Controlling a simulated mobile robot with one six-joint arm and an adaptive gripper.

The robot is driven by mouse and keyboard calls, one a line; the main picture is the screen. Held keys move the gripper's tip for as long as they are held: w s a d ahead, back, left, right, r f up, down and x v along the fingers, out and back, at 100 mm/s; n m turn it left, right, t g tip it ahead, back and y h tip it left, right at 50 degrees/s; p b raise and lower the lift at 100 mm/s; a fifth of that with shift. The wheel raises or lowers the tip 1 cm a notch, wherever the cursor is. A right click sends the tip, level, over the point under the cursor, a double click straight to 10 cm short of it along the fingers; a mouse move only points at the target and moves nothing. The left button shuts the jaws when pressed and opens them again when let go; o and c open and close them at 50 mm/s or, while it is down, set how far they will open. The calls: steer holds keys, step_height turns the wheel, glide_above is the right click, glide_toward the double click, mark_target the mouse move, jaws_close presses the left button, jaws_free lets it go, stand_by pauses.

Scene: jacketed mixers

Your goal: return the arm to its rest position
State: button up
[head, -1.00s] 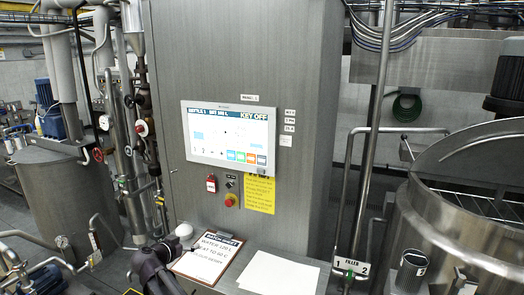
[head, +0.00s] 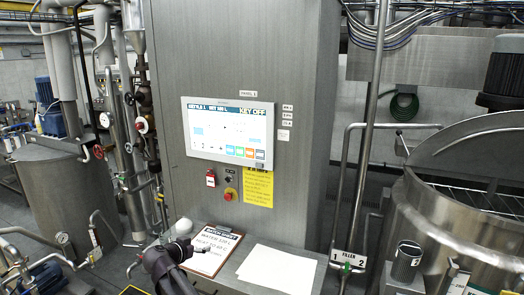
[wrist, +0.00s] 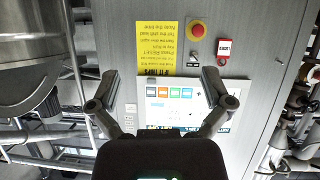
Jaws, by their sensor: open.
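My gripper (wrist: 158,78) is open and empty in the wrist view, its two fingers spread wide in front of the control cabinet. The lit touchscreen (wrist: 172,105) shows upside down between and behind the fingers; I see no contact with it. In the head view, my dark arm (head: 166,268) rises from the bottom edge, beside the clipboard (head: 211,251) on the cabinet's shelf.
The cabinet (head: 240,60) carries the touchscreen (head: 229,132), a red tag (head: 211,179), a red stop button (head: 230,194) and a yellow note (head: 258,188). White paper (head: 278,269) lies on the shelf. Pipes and tanks stand on both sides.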

steer(key=s+d+f+g+b, duration=0.25)
steer(key=d+f, duration=0.25)
steer(key=d, duration=0.3)
steer(key=s+d+f+n+g+b, duration=0.1)
steer(key=d+f+g+b, duration=0.15)
steer(key=d+f, duration=0.45)
steer(key=s+d+f+g+b, duration=0.2)
steer(key=d+f+b, duration=0.15)
steer(key=d, duration=0.65)
steer(key=s+d+f+n+g+y+b, duration=0.3)
steer(key=s+d+f+b, duration=0.5)
steer(key=s+d+f, duration=0.5)
steer(key=s+g+y, duration=0.1)
steer(key=y, duration=0.1)
steer(key=shift+d+g+y+b, duration=0.3)
steer(key=shift+d+b, duration=0.05)
steer(key=shift+w+r, duration=0.1)
